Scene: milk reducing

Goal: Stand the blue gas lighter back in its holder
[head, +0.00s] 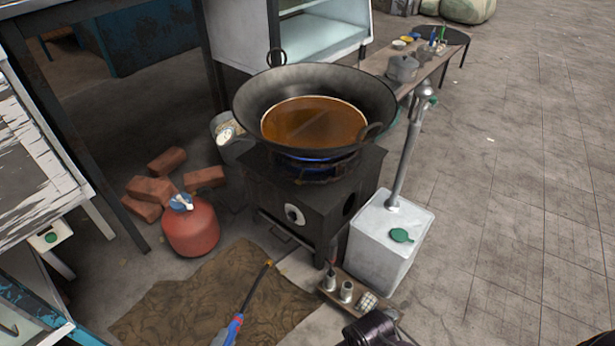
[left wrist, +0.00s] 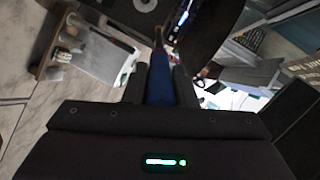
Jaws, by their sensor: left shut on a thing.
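The blue gas lighter (head: 235,327) shows at the bottom of the head view, with a blue-and-red handle and a thin rod slanting up right to an orange tip. In the left wrist view my left gripper (left wrist: 161,78) is shut on the blue handle (left wrist: 160,88), the rod pointing away from it. The gripper itself is hardly seen in the head view. The holder (head: 348,295) is a small wooden board with several cups, right of the lighter and in front of the white tank; it also shows in the left wrist view (left wrist: 45,50). A thin dark item stands in its left part.
A wok (head: 372,98) of brown oil sits over a blue flame on the black stove (head: 318,205). The white tank (head: 385,240) stands right of it. A red gas cylinder (head: 190,230) and bricks (head: 150,188) lie left. A brown mat (head: 190,300) lies below the lighter. The paving at right is clear.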

